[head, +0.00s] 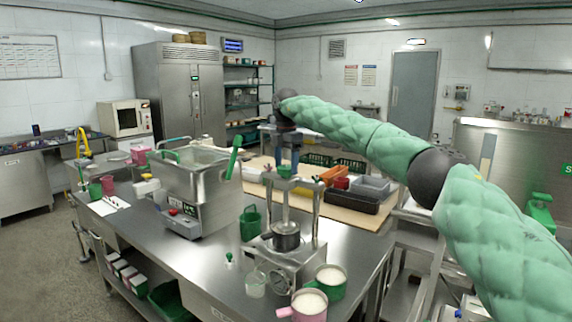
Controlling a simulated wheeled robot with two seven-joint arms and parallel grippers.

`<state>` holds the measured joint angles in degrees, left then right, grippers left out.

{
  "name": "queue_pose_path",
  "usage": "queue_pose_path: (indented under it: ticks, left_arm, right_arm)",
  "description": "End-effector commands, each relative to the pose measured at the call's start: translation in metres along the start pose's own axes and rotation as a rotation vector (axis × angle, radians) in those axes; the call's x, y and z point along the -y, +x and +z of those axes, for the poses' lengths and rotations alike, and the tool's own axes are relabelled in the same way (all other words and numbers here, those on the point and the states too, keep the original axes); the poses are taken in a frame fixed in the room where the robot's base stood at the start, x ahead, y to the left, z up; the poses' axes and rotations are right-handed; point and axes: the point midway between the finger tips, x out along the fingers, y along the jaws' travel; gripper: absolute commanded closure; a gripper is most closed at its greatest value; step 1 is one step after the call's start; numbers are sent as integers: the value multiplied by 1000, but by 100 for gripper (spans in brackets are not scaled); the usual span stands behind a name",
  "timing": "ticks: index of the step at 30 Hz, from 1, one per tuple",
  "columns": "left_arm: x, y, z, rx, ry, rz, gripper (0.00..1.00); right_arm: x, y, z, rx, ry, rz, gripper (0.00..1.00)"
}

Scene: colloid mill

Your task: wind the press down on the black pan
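The press (318,213) is a steel frame with two uprights on a boxy base, standing on the steel table. The black pan (286,240) sits on its base, under the vertical screw (285,207). A small green handle (284,171) shows at the top of the screw. My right arm reaches in from the right, and my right gripper (287,165) points straight down at this handle. Its fingertips are at or just above the handle; they are too small to tell whether they grip it. My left gripper is not in view.
A steel machine (195,195) with a green lever stands left of the press. A green jug (250,223), a clear beaker (255,284), a green mug (331,282) and a pink mug (308,306) surround the press. Trays (350,203) lie on the table behind.

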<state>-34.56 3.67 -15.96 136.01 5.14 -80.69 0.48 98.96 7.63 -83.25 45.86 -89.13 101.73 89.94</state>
Motion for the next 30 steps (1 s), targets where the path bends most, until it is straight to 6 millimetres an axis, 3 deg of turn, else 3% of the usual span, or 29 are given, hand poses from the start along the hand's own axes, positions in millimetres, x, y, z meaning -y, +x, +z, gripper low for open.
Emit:
queue_pose_path:
  ticks: [12, 24, 30]
  left_arm:
    - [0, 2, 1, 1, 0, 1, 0]
    - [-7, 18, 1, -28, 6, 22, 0]
    - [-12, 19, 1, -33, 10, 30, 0]
  right_arm:
    - [0, -4, 0, 0, -1, -1, 25]
    - [-1, -59, 0, 1, 0, -1, 25]
    - [-1, -74, 0, -1, 0, -1, 25]
